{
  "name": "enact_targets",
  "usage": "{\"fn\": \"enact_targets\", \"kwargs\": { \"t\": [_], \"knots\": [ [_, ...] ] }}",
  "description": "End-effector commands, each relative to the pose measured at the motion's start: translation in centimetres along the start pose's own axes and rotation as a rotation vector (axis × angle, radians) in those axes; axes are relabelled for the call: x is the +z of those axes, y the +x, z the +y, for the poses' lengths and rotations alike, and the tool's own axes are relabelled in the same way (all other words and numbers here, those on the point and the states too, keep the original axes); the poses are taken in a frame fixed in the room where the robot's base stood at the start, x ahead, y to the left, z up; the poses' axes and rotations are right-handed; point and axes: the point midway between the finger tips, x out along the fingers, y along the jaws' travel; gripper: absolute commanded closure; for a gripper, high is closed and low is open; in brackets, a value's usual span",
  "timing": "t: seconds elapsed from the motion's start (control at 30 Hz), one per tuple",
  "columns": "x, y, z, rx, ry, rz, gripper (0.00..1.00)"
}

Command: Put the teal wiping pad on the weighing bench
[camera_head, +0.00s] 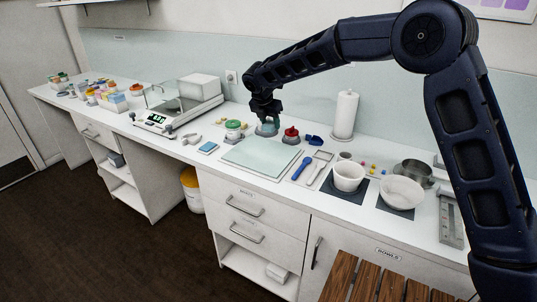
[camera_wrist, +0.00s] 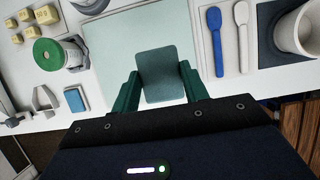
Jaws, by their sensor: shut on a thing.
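The teal wiping pad (camera_wrist: 163,77) is a flat rounded rectangle. In the wrist view it sits between the two green fingers of my gripper (camera_wrist: 160,88), which is shut on it. In the head view my gripper (camera_head: 267,117) hangs over the long white counter, with the pad a small teal patch (camera_head: 267,129) low between its fingers. The pad covers part of the pale green board (camera_wrist: 105,35) in the wrist view. The white counter section with the digital balance (camera_head: 158,121), to the left in the head view, seems to be the weighing bench; I see no readable label.
A green-lidded jar (camera_head: 233,129) and a blue block (camera_head: 208,147) stand left of the board. A wooden stool (camera_head: 375,283) stands in front.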

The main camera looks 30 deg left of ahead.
Motion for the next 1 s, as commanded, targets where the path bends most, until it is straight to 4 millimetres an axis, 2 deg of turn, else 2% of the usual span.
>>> {"fn": "enact_targets", "kwargs": {
  "t": [0.1, 0.4, 0.77, 1.0],
  "knots": [
    [-1.1, 2.6, -0.1, -0.004, -0.001, 0.001, 0.77],
    [-3.4, 8.1, -0.1, -0.003, -0.001, 0.001, 0.77],
    [-4.4, 10.5, -0.1, -0.003, 0.001, 0.001, 0.77],
    [-5.6, 13.3, 0.0, -0.001, 0.000, 0.001, 0.77]
  ]
}}
